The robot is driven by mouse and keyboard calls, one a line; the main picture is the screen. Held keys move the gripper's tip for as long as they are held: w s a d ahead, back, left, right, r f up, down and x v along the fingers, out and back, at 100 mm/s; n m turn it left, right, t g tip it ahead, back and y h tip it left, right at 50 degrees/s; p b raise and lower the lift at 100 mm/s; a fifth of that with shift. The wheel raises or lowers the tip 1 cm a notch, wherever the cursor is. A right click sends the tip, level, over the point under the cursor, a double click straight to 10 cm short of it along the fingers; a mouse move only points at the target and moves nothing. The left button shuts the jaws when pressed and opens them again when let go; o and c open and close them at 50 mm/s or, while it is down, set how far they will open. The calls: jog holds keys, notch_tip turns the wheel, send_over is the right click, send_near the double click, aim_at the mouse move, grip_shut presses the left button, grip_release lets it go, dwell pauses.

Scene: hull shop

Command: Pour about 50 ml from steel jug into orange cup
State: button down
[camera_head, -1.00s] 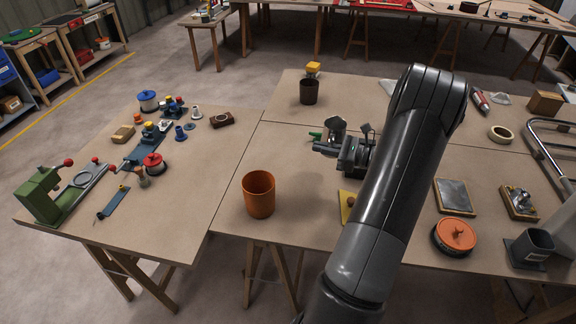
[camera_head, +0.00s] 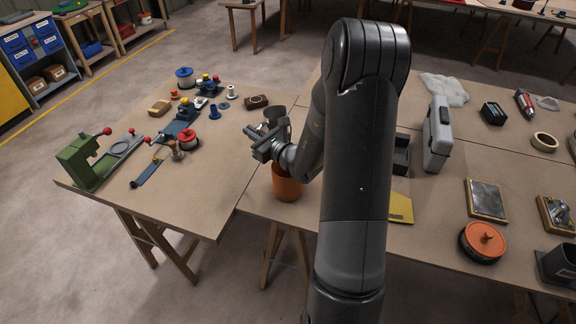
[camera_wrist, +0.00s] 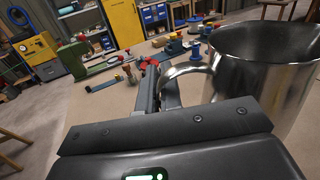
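The orange cup (camera_head: 288,188) stands upright on the front edge area of the middle table in the head view, its rim partly hidden by my gripper and arm. My gripper (camera_head: 263,138) is above and just behind the cup. In the wrist view the steel jug (camera_wrist: 262,85) is large at the right, with its mouth open upward and its handle (camera_wrist: 185,72) at my gripper's fingers (camera_wrist: 158,88), which look shut on it. The jug looks near upright. Its contents cannot be made out. In the head view the jug is not clearly distinguishable.
At the left table stand a green press (camera_head: 85,160), a red-topped spool (camera_head: 188,140) and several small parts. A yellow plate (camera_head: 401,208), a grey case (camera_head: 438,135) and an orange lidded pot (camera_head: 483,243) lie to the right of my arm.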

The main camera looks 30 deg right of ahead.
jog(key=s+a+f, duration=0.1)
jog(key=a+f, duration=0.1)
jog(key=a, duration=0.6)
jog(key=s+a+n+g+y, duration=0.4)
jog(key=s+n+g+y, duration=0.2)
jog(key=s+y, duration=0.2)
jog(key=s+d+f+n+g, duration=0.1)
jog(key=s+d+f, duration=0.1)
jog(key=s, duration=0.5)
jog(key=s+d+f+n+g+y, duration=0.1)
jog(key=s+d+f, duration=0.1)
jog(key=s+d, duration=0.2)
jog(key=s+d+f+n+g+y, duration=0.1)
jog(key=s+d+f+g, duration=0.1)
jog(key=s, duration=0.9)
jog(key=shift+d+f, duration=0.45)
jog(key=shift+f, duration=0.15)
jog(key=shift+w, duration=0.15)
jog(key=w+d+r+m, duration=0.1)
jog(key=w+r+m, duration=0.4)
jog(key=r+m, duration=0.1)
jog(key=w+d+r+m+g, duration=0.1)
jog(key=w+d+r+m, duration=0.1)
jog(key=w+r+m, duration=0.3)
jog(key=shift+d+r+m, duration=0.3)
jog(key=shift+r+m, duration=0.7)
jog(key=shift+r, duration=0.95)
